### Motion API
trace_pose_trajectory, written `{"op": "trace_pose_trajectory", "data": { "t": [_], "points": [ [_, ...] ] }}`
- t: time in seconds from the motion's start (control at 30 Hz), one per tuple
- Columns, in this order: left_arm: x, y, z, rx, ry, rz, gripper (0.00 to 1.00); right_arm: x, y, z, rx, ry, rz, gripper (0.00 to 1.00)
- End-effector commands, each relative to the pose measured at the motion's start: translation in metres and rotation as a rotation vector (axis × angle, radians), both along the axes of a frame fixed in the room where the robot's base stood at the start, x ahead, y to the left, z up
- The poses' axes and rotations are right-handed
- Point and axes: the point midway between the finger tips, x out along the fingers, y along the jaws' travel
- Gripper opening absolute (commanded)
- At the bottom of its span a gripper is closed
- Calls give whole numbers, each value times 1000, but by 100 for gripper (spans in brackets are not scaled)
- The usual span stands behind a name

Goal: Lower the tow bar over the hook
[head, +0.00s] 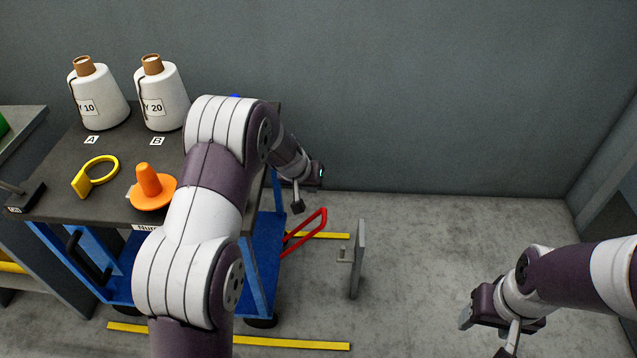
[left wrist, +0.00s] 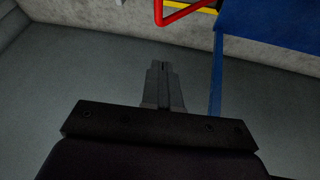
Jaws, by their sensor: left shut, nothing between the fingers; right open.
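The red tow bar (head: 306,232) is a loop at the right side of the blue cart (head: 252,290). It slants up and outward, with its end raised above the floor. The hook (head: 344,254) is a small grey piece on a grey upright post (head: 358,260) to the right of the bar. Bar and hook are apart. My left gripper (head: 298,207) is shut and empty, just above and left of the bar's raised end in the head view. In the left wrist view the bar (left wrist: 187,13) shows beyond the shut fingertips (left wrist: 160,66). My right gripper (head: 485,335) is open, far right of the post.
Yellow floor lines (head: 300,344) run beside the cart. Grey floor between post and right gripper is clear. A wall stands behind.

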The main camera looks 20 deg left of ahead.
Motion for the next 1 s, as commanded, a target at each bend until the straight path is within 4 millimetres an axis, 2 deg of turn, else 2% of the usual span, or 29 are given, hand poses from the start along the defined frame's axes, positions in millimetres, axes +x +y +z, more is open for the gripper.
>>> {"op": "trace_pose_trajectory", "data": {
  "t": [0.03, 0.07, 0.17, 0.4, 0.6, 0.8, 1.0],
  "points": [
    [-19, 1, 7, -41, 60, 23, 0, 0, 0, 10, 0, 1, 0, 62],
    [-26, 1, 6, -61, 88, 36, 0, 0, 0, 10, 0, 1, 0, 62],
    [-35, -1, -4, -87, 128, 50, 0, 0, 0, 4, 0, 1, 0, 62],
    [-19, -9, -48, -87, 126, 48, 0, 0, 0, -16, 0, 2, 0, 62],
    [-6, -15, -77, -85, 123, 48, 0, 0, 0, -28, 0, 1, 0, 62],
    [0, -18, -89, -85, 121, 49, 0, 0, 0, -31, 0, 1, 0, 62],
    [0, -19, -90, -85, 121, 49, 0, 0, 0, -31, 0, 1, 0, 62]
  ]
}}
